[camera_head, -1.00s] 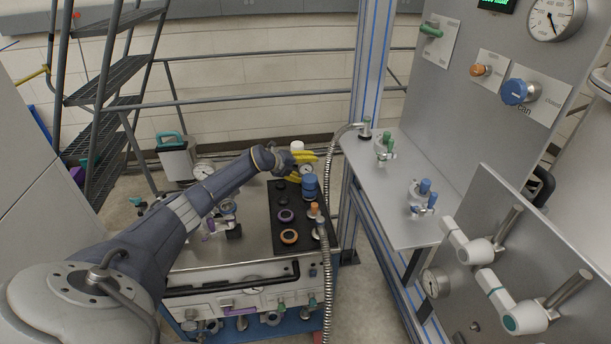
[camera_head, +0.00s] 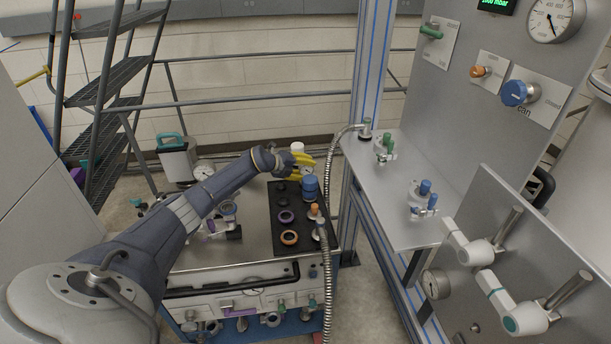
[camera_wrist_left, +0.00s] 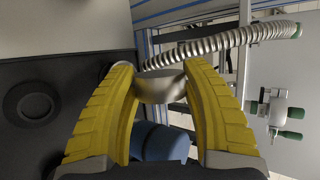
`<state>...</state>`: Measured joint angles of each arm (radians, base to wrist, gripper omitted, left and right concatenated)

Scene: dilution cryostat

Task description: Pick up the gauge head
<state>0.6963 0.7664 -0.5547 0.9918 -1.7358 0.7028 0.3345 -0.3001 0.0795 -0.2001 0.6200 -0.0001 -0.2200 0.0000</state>
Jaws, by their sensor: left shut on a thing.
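My left gripper (camera_head: 308,165) is over the far end of the black mat on the cart, its yellow fingers closed in. In the left wrist view the gripper (camera_wrist_left: 163,90) has one finger on each side of a short metallic round body, which I take to be the gauge head (camera_wrist_left: 160,86). Its lower part is hidden or blurred, and in the head view the fingers mostly cover it. I cannot tell whether it still touches the mat. My right gripper is not in view.
A blue cylinder (camera_head: 309,188) stands close in front of the gripper on the black mat (camera_head: 262,240); purple and orange rings lie nearer. A ribbed metal hose (camera_head: 330,200) runs just right of the mat. A valve shelf (camera_head: 390,215) is further right.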

